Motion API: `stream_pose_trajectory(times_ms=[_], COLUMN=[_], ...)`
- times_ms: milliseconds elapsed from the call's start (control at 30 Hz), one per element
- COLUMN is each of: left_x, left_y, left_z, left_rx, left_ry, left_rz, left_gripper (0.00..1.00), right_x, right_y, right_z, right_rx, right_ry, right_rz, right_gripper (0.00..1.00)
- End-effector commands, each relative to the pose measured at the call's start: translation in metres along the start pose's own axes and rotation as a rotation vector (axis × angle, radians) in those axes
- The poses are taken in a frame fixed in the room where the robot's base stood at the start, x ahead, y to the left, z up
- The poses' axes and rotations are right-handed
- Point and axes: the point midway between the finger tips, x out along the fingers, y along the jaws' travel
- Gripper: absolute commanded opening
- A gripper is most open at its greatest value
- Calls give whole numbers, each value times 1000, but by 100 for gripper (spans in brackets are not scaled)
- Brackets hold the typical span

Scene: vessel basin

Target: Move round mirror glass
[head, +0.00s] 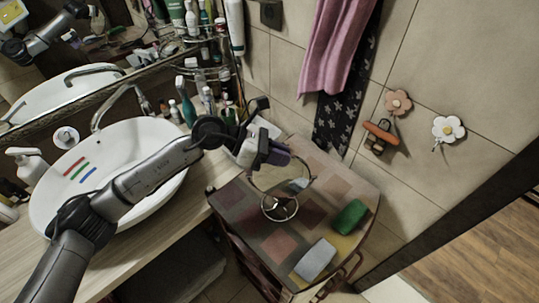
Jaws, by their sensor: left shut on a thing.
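The round mirror glass (297,184) stands on the patchwork-topped cabinet (330,185) right of the sink. It has a thin round rim and a small round base (279,207). My left gripper (268,156) reaches in from the left and is shut at the mirror's upper rim. The gripper covers that part of the rim, so the exact contact is hidden. A purple piece shows beside the fingers; I cannot tell what it belongs to. My right gripper is not in view.
A green block (349,216) and a grey-white block (315,260) lie on the cabinet top. The white basin (150,140) is at left under a wall mirror. Bottles crowd the corner shelf (205,75). A pink towel (338,40) and flower hooks (448,129) are on the wall.

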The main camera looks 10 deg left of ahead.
Motion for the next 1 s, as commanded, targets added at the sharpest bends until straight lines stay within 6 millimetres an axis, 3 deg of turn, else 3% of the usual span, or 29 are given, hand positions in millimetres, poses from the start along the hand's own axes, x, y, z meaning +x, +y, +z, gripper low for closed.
stream_pose_trajectory(times_ms=[600, 633, 800, 867, 1000], left_x=[4, 4, 4, 4, 3], left_y=[-3, -3, -3, -3, -2], left_z=[1, 1, 1, 1, 1], left_rx=[32, 32, 31, 31, 31], left_ry=[1, 1, 1, 1, 1], left_rz=[6, 6, 6, 6, 6], left_gripper=[0, 14, 30, 36, 37], right_x=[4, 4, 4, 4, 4], right_y=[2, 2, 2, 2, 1], right_z=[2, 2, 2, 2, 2], right_rx=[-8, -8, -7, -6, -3], right_ry=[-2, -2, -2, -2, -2], right_rz=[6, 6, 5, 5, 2], right_gripper=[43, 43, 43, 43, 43])
